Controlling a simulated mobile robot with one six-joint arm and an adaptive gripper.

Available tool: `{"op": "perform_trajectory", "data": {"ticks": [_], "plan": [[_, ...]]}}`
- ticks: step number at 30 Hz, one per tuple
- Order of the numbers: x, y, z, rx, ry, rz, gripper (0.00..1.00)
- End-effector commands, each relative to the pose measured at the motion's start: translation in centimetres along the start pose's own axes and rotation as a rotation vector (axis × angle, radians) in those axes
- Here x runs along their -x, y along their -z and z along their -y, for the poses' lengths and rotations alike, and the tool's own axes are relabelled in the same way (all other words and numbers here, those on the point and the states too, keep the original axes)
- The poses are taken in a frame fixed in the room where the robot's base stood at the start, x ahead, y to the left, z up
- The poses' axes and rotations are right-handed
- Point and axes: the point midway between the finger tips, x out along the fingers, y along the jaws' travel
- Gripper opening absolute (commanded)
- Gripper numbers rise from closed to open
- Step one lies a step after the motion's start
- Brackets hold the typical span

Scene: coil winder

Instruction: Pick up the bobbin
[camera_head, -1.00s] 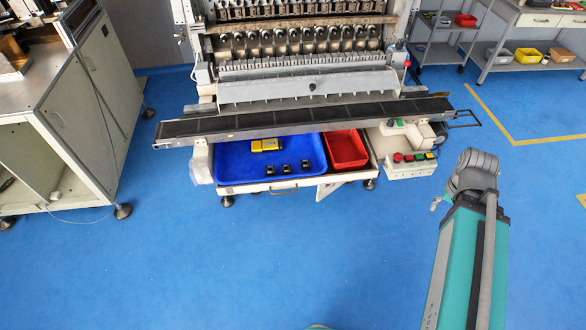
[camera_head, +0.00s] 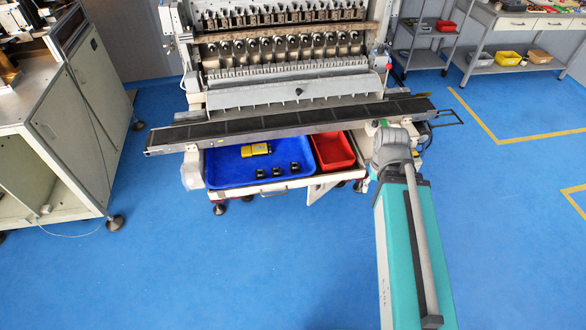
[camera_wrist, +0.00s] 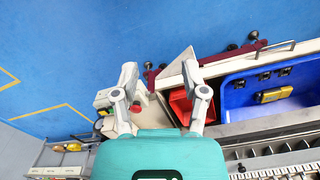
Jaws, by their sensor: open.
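Three small black pieces, which look like bobbins (camera_head: 277,171), sit in a row near the front of the blue tray (camera_head: 225,168) under the winder. They also show in the wrist view (camera_wrist: 265,76), right of my gripper. My gripper (camera_wrist: 160,80) is open and empty, with its fingers spread over the area beside the red bin. It is well apart from the black pieces. In the head view my arm hides the gripper's fingers.
A yellow device (camera_head: 256,149) lies in the blue tray behind the black pieces. A red bin (camera_head: 334,152) stands right of the tray. The winder's dark rail (camera_head: 290,123) overhangs the back of both. The blue floor in front is clear.

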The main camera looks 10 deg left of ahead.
Motion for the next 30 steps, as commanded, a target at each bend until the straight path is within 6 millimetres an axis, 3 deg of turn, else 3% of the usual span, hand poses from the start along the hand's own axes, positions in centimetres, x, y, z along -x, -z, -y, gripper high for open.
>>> {"op": "perform_trajectory", "data": {"ticks": [10,16,20,30], "plan": [[0.0,0.0,0.0,0.000,0.000,0.000,0.57],[-0.4,0.6,0.4,0.005,-0.001,-0.009,0.92],[-1.5,2.5,1.5,0.020,-0.003,-0.034,0.94],[-6.6,12.2,11.4,0.112,0.001,-0.197,0.94]]}}
